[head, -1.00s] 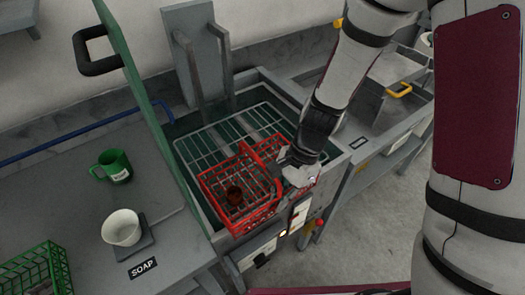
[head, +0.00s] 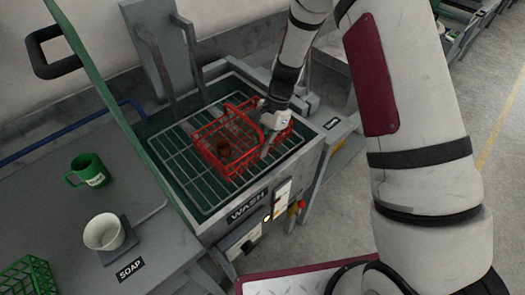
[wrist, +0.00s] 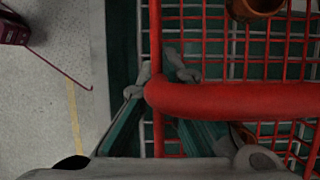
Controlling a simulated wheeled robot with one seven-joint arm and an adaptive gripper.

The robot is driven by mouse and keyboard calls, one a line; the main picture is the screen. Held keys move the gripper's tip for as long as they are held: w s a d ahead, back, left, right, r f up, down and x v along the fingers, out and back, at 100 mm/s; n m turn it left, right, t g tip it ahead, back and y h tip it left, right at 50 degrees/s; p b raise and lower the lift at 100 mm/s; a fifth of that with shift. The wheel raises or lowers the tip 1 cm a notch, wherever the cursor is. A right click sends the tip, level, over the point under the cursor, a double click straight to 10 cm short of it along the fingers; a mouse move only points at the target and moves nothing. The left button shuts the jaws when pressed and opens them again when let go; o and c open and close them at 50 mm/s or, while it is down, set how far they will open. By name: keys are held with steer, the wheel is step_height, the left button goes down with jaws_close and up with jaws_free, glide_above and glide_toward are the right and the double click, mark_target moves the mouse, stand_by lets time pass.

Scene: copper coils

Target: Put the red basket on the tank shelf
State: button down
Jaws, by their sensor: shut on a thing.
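The red basket (head: 222,148) is a wire basket with a raised handle, over the wire shelf (head: 172,174) of the wash tank. A small brown-copper item (head: 223,149) lies inside it; the wrist view shows a copper piece (wrist: 256,7) too. My gripper (head: 268,118) is at the basket's right side, shut on its handle. In the wrist view the thick red handle bar (wrist: 235,98) crosses in front of my fingers (wrist: 160,80). I cannot tell whether the basket's bottom touches the shelf.
The tank's front wall carries a WASH label (head: 247,207). A tall green panel (head: 112,90) with a black handle stands at the left. A green mug (head: 87,171), a white cup (head: 105,233) and a green basket (head: 30,280) are on the left counter.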

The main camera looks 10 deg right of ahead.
steer(key=shift+f, duration=1.1)
steer(key=c, duration=1.8)
jaws_free()
steer(key=shift+o, duration=0.2)
steer(key=d+r+n+t+b, duration=0.1)
steer(key=d+r, duration=0.2)
steer(key=r, duration=0.8)
steer(key=d+r+n+t, duration=0.1)
steer(key=d+r+n, duration=0.15)
steer(key=r, duration=0.75)
steer(key=s+d+r+n+t+h, duration=0.1)
steer(key=s+d+r+n+t, duration=0.1)
steer(key=s+r, duration=0.2)
steer(key=s+d+r+n+t+h, duration=0.1)
steer(key=s+d+r+n+t, duration=0.1)
steer(key=s, duration=0.8)
steer(key=s+d+r+n+t+h, duration=0.1)
steer(key=s+d+r+n+t, duration=0.1)
steer(key=s+r+n, duration=0.2)
steer(key=s+r, duration=0.2)
steer(key=s, duration=0.1)
steer(key=shift+s+d+r, duration=0.3)
steer(key=shift+s, duration=0.1)
